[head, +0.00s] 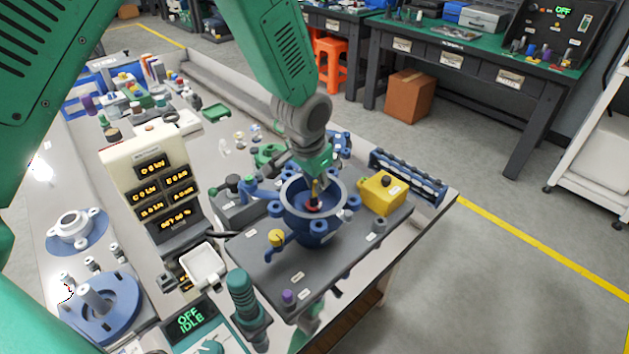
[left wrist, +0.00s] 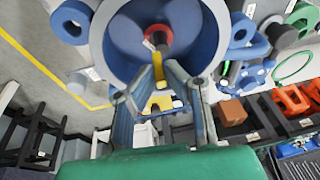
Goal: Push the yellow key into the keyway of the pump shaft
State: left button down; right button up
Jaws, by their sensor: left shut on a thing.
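The blue round pump housing (head: 288,212) stands on a dark grey base plate. The pump shaft (head: 312,204) shows inside it as a small red and dark part. In the left wrist view the shaft end (left wrist: 158,35) is red with a dark centre, inside the blue housing (left wrist: 113,42). My left gripper (head: 315,182) reaches down into the housing mouth. In the left wrist view its fingers (left wrist: 162,74) close together on the yellow key (left wrist: 161,66), right by the shaft. The keyway is too small to make out. My right gripper is not in view.
A yellow block (head: 381,193) sits right of the housing on the base plate (head: 262,262). A meter tower (head: 158,170) and a white tray (head: 204,266) stand to the left. A green-handled part (head: 244,296) is in front. Blue lugs ring the housing rim.

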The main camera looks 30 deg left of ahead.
pick_arm(q)
jog(key=shift+d+r, duration=0.1)
jog(key=shift+d, duration=0.35)
jog(key=shift+a+f, duration=0.4)
jog(key=shift+f, duration=0.35)
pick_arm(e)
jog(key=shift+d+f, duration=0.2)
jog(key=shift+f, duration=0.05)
pick_arm(q)
jog(key=shift+d, duration=0.2)
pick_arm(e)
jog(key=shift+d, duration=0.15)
pick_arm(q)
jog(key=c, duration=1.6)
grip_release()
jog(key=shift+a, duration=0.1)
